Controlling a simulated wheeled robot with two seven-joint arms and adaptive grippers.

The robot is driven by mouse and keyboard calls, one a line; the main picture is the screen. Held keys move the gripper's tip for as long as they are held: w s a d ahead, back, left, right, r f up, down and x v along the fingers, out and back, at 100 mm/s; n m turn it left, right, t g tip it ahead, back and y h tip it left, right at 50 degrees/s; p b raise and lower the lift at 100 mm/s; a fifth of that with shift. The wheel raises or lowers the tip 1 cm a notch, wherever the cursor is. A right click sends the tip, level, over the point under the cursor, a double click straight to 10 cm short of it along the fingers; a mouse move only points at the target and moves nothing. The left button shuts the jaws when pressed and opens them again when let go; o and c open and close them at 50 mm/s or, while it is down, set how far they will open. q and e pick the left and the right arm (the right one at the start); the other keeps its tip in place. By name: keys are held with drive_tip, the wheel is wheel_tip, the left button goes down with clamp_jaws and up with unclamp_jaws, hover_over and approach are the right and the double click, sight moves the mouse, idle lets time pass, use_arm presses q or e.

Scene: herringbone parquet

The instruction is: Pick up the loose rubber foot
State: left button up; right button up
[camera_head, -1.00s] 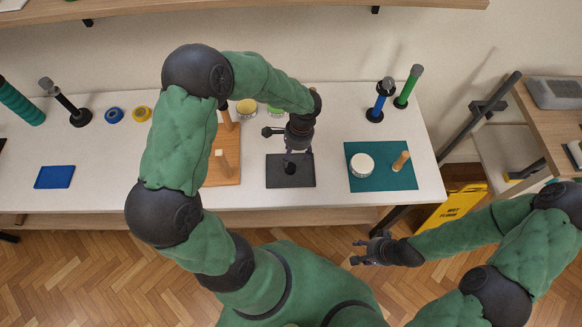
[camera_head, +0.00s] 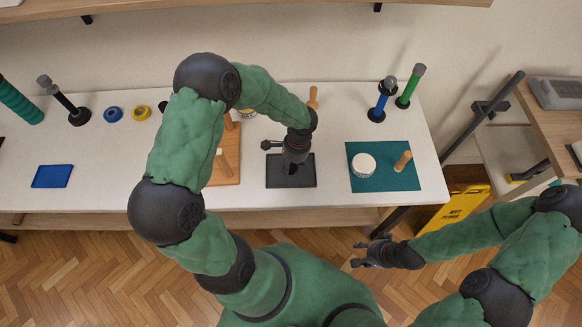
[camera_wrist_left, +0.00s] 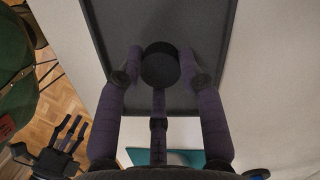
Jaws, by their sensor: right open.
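The rubber foot (camera_wrist_left: 160,66) is a short black round piece lying in a dark grey tray (camera_wrist_left: 102,14), which also shows on the bench in the head view (camera_head: 276,183). My left gripper (camera_wrist_left: 160,72) is open, with its purple-grey fingers on either side of the foot and small gaps showing at its sides. In the head view my left gripper (camera_head: 291,168) points down over the tray and hides most of the foot. My right gripper (camera_head: 364,250) is open and empty above the floor, in front of the bench.
Right of the tray, a teal mat (camera_head: 384,183) carries a white round tin (camera_head: 363,165) and a wooden peg (camera_head: 403,160). A wooden board (camera_head: 224,178) with upright pegs stands close on the left. A blue mat (camera_head: 53,176) lies further left, with clear bench between.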

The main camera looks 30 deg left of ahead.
use_arm(q)
drive_tip(key=shift+r, duration=0.1)
idle(0.3)
drive_tip(key=shift+r+p, duration=0.3)
drive_tip(key=shift+r, duration=0.4)
drive_tip(key=s+d+r+p, duration=0.3)
drive_tip(key=s+d+r, duration=0.2)
drive_tip(key=d+r, duration=0.7)
drive_tip(key=w+a+f+n+b, duration=0.1)
drive_tip(key=w+a+f+n, duration=0.1)
drive_tip(key=w, duration=0.1)
drive_tip(key=w+a+f+n+b, duration=0.1)
drive_tip(key=w+a+f+n, duration=0.1)
drive_tip(key=w, duration=0.2)
drive_tip(key=w+a+f+n+h+b, duration=0.1)
drive_tip(key=w+a+n, duration=0.1)
drive_tip(key=w+n, duration=0.1)
drive_tip(key=shift+w+f, duration=0.4)
